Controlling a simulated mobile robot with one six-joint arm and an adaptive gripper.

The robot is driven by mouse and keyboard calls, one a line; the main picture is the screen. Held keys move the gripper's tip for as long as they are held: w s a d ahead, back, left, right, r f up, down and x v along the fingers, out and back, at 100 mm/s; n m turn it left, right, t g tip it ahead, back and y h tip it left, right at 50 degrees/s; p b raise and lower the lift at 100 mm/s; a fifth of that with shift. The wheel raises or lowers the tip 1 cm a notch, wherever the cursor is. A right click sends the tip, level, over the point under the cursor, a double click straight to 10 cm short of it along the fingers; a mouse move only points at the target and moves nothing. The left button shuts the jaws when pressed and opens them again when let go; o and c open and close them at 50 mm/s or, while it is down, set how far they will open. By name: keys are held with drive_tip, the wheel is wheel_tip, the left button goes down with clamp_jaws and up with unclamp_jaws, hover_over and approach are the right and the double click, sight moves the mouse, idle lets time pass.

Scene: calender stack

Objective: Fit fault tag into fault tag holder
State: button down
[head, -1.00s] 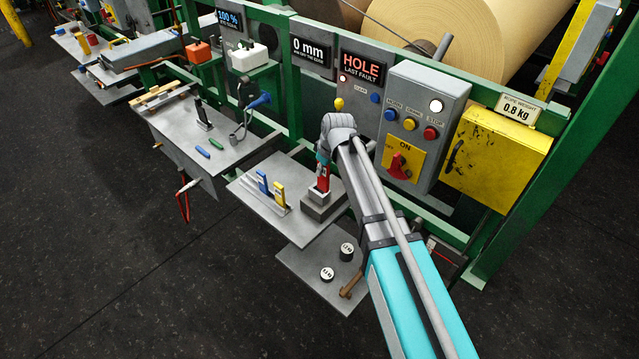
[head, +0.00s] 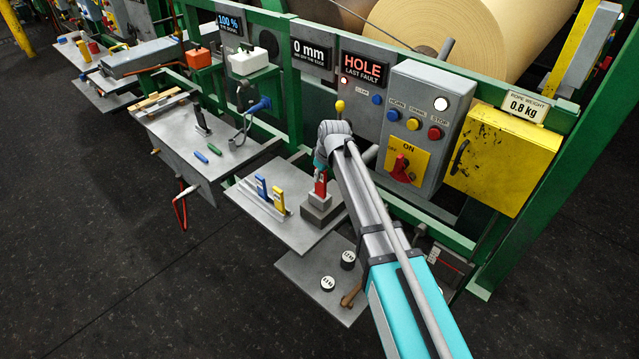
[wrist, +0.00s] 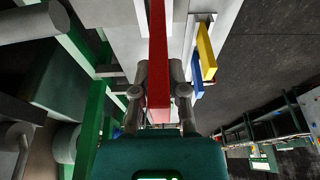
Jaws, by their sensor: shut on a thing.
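The red fault tag (head: 320,187) is upright in my gripper (head: 321,173), directly above a small grey block that looks like the fault tag holder (head: 322,215). The holder stands on the right part of a grey shelf. In the wrist view the red tag (wrist: 159,60) runs between the two fingers of my gripper (wrist: 159,75), which is shut on it. The tag's lower end looks to be at the holder's top; I cannot tell whether it is inside. The holder is not clear in the wrist view.
Blue (head: 261,188) and yellow (head: 279,201) tags stand in a rack left of the holder. A lower shelf (head: 312,271) bears two weights. The control box (head: 425,110) and green frame are close behind and right of my arm.

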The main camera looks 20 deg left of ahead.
sight(319, 188)
drive_tip(key=shift+w+a+f+b, duration=0.15)
drive_tip(key=shift+w+f+b, duration=0.15)
drive_tip(key=shift+f+b, duration=0.45)
drive_tip(key=shift+s+f+b, duration=0.15)
drive_tip(key=shift+f+b, duration=0.45)
drive_tip(key=shift+b, duration=0.1)
drive_tip(key=shift+s+d+f+b, duration=0.1)
drive_tip(key=shift+s+d+b, duration=0.35)
drive_tip(key=shift+s+b, duration=0.25)
drive_tip(key=c, duration=0.7)
unclamp_jaws()
drive_tip(key=shift+a, duration=0.25)
drive_tip(key=shift+o, duration=0.2)
drive_tip(key=shift+w+d, duration=0.2)
drive_tip(key=shift+w, duration=0.15)
drive_tip(key=shift+r+p, duration=0.4)
drive_tip(key=shift+p, duration=0.35)
